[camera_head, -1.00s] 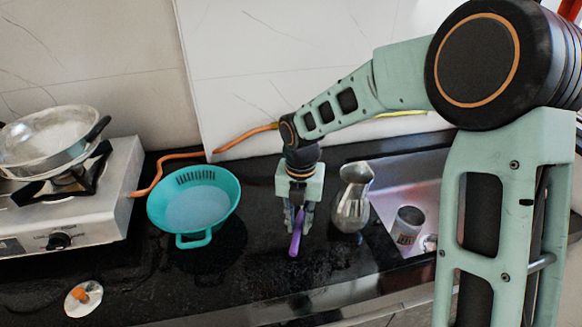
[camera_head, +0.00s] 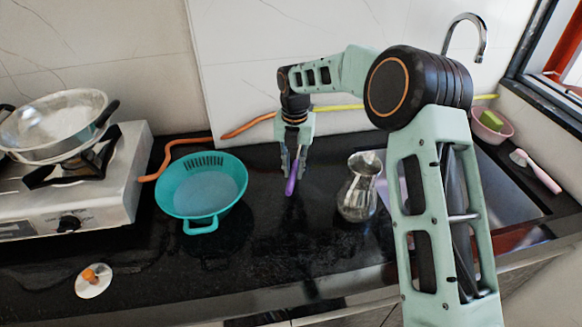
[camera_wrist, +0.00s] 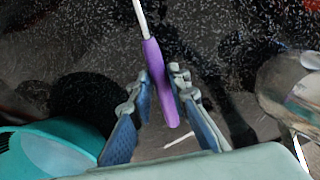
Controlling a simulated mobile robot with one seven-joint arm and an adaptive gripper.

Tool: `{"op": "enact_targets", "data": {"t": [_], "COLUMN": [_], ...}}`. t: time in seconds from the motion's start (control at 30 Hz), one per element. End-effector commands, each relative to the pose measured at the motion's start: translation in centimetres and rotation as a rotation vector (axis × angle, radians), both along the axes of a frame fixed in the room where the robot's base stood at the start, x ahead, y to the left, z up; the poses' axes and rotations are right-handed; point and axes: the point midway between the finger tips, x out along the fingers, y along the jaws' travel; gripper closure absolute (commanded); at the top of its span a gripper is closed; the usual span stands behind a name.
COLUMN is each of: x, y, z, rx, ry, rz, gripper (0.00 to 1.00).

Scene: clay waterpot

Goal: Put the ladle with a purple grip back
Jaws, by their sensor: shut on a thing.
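My gripper (camera_head: 294,165) is shut on the purple grip (camera_head: 291,186) of the ladle, above the dark counter between the teal colander and the clear metallic-looking jug. In the wrist view, the purple grip (camera_wrist: 158,78) lies between the fingers of my gripper (camera_wrist: 160,92), and a thin pale shaft (camera_wrist: 140,15) runs up out of the frame. The ladle's bowl end does not show in either view. The place where the ladle belongs cannot be made out.
The teal colander (camera_head: 234,200) stands to the left and the jug (camera_head: 359,193) to the right. A stove (camera_head: 115,200) carries a pan (camera_head: 55,122). A sink (camera_head: 505,195) and a pink basket (camera_head: 492,135) are at right.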

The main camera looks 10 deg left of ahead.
Motion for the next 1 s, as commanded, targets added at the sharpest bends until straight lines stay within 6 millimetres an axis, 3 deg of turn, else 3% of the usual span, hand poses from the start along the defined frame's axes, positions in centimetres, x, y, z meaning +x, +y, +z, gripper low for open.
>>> {"op": "enact_targets", "data": {"t": [0.2,0.53,0.73,1.0], "x": [2.4,3.6,3.4,3.5], "y": [1.2,1.7,1.7,1.7], "z": [0.0,0.0,-3.2,-3.5], "rx": [0.001,0.0,-0.002,0.0], "ry": [-0.001,0.0,0.003,0.0], "rz": [0.001,0.0,0.001,0.001], "gripper": [1.0,1.0,1.0,1.0]}}
